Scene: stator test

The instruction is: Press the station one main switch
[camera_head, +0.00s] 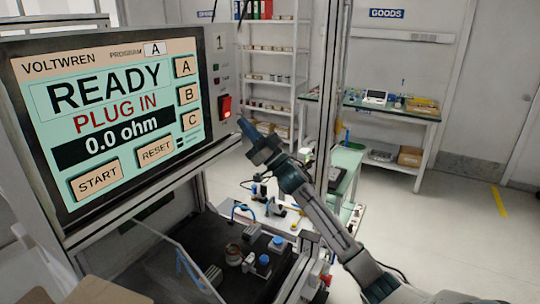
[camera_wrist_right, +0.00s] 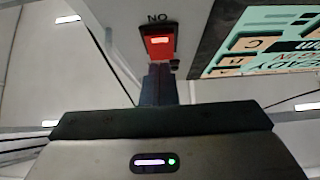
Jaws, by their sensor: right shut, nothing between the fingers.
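The station one panel has a screen (camera_head: 110,110) reading "READY", "PLUG IN" and "0.0 ohm". The red main switch (camera_head: 225,106) is on the panel's right side strip, below a label "1". In the right wrist view the red switch (camera_wrist_right: 159,47) shows lit, upside down beside the word "NO" or "ON". My right gripper (camera_head: 243,124) is shut and empty, just right of and a little below the switch. In the right wrist view its fingertips (camera_wrist_right: 159,70) point at the switch's near edge; whether they touch it I cannot tell. My left gripper is not in view.
Below the screen is a dark bench bay (camera_head: 200,262) with small fixtures and a clear tilted panel. A shelf rack and a goods table (camera_head: 420,112) stand farther back. The floor at right is clear.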

